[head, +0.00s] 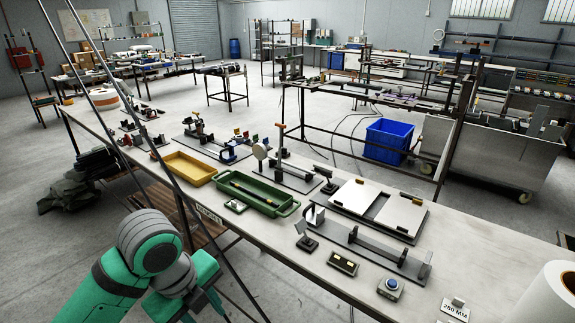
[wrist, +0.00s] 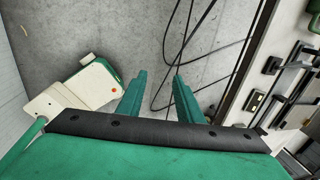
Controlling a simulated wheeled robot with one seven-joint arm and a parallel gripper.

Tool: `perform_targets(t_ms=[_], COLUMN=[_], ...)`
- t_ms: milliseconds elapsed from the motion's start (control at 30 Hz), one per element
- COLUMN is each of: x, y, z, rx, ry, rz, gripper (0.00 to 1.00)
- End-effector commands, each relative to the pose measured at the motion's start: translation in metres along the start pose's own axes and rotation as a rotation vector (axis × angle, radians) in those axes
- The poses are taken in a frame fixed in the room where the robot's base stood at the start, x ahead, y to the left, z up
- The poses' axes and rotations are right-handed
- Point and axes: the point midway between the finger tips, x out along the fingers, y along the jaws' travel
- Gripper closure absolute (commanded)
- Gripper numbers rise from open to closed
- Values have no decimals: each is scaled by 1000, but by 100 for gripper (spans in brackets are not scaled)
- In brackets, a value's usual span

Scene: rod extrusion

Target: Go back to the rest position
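My gripper (wrist: 160,95) shows in the wrist view with its two green fingers apart and nothing between them. It hangs over the bare concrete floor, to the left of the workbench edge. In the head view my green and grey arm is folded at the lower left, in front of the workbench (head: 480,262); the gripper itself cannot be made out there. A green tray (head: 262,205) with a rod in it and an empty yellow tray (head: 187,170) stand on the bench.
A flat two-panel plate (head: 403,213), a long grey fixture (head: 365,245), a blue-button box (head: 391,287) and a white roll (head: 548,298) sit on the bench. Dark cables lie on the floor below my gripper. A blue bin (head: 388,140) stands behind the bench.

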Motion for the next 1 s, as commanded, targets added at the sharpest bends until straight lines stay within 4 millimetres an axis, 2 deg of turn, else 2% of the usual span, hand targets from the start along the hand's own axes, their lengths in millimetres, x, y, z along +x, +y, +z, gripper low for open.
perform_targets(t_ms=[267, 567, 767, 900, 1000], x=[11, 22, 28, 28, 27], y=[-32, -84, -137, -177, -200], z=[-11, -31, -55, -73, -84], rx=[-35, -108, -209, -320, -408], ry=[31, 94, 189, 287, 359], rz=[-116, -302, -502, -665, -769], gripper=[67, 67, 67, 67, 67])
